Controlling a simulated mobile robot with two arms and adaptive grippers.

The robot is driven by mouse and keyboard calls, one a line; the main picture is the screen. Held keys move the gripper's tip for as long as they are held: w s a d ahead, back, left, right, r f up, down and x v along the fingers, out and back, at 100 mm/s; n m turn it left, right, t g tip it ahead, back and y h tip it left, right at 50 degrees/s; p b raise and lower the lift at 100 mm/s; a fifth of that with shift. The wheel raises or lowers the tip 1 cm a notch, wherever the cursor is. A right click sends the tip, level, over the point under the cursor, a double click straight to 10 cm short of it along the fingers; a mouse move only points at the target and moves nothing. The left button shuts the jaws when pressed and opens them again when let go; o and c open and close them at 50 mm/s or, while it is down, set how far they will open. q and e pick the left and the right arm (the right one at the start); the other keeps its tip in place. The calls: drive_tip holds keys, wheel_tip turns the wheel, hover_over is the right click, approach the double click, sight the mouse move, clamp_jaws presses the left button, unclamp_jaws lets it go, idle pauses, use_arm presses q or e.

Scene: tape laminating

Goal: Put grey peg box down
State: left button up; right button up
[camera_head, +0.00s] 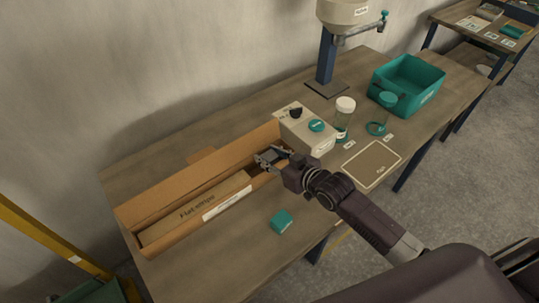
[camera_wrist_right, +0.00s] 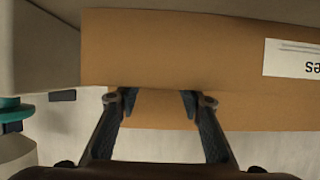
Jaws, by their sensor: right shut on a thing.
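My right gripper (camera_head: 270,157) is at the right end of a long open brown carton (camera_head: 127,216). Its two fingers also show apart in the right wrist view (camera_wrist_right: 158,103). Between them a small dark grey patch shows in the head view, and a brown cardboard face (camera_wrist_right: 158,112) fills the gap in the wrist view. My left gripper is not in view.
A long box marked "Flat strips" (camera_head: 190,215) lies inside the carton. A pale device (camera_head: 312,138) stands just right of my gripper. Jars (camera_head: 344,115), a teal bin (camera_head: 408,85), a tan mat (camera_head: 371,165) and a small teal block (camera_head: 281,222) are on the table. Bare wood (camera_head: 225,255) lies in front.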

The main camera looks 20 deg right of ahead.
drive_tip(key=shift+s+f, duration=0.1)
drive_tip(key=shift+f, duration=0.2)
drive_tip(key=o, duration=1.1)
drive_tip(key=shift+f, duration=0.1)
drive_tip(key=shift+o, duration=0.6)
drive_tip(key=shift+f, duration=0.15)
drive_tip(key=shift+s, duration=0.1)
drive_tip(key=r+v, duration=0.1)
drive_tip(key=v, duration=1.1)
drive_tip(key=shift+r, duration=0.45)
drive_tip(key=shift+w, duration=0.25)
